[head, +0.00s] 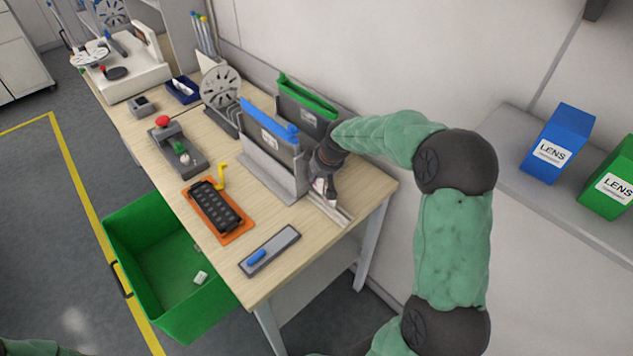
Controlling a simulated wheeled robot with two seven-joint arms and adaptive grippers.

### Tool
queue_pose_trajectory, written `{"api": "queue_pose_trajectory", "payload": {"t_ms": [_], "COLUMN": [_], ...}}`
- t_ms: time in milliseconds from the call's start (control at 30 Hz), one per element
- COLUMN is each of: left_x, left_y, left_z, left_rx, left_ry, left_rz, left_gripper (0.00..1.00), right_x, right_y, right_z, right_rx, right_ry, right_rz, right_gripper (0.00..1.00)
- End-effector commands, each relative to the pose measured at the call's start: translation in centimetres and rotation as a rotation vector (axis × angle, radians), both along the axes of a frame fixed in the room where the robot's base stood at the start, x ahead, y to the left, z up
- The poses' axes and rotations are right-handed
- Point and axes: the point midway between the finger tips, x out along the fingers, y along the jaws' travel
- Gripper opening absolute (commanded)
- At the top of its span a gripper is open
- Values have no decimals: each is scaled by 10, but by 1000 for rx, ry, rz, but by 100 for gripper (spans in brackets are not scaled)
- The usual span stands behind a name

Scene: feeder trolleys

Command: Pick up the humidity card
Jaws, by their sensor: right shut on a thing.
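My right gripper (328,193) reaches down at the right end of the wooden table, beside the grey holder with the blue-topped pouch. It is shut on a small, pale, flat thing at its fingertips, which I take to be the humidity card; the fingers hide most of it. The fingertips are low, just above a narrow light rail (341,217) near the table's right edge. I cannot tell whether the card touches the rail. My left gripper is out of view; only a bit of green arm shows at the bottom left corner.
The blue-topped pouch (270,138) and a green-topped pouch (305,103) stand close to my right gripper. An orange tray (239,238), a grey plate with a blue piece (283,240) and a control box (186,156) lie nearby. A green bin (133,222) stands below.

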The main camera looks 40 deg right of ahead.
Motion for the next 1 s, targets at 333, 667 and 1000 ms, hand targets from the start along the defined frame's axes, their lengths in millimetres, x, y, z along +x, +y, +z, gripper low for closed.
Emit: {"api": "queue_pose_trajectory", "payload": {"t_ms": [333, 667, 1000], "left_x": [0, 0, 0], "left_y": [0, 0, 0], "left_z": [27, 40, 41], "left_rx": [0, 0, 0], "left_ry": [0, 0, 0], "left_rz": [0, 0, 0], "left_gripper": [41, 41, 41], "right_x": [1, 1, 0], "right_y": [0, 0, 0], "right_z": [93, 146, 154], "right_rx": [-3, -1, -1], "right_ry": [-6, -3, -1], "right_rz": [0, 0, 0], "right_gripper": [0, 0, 0]}}
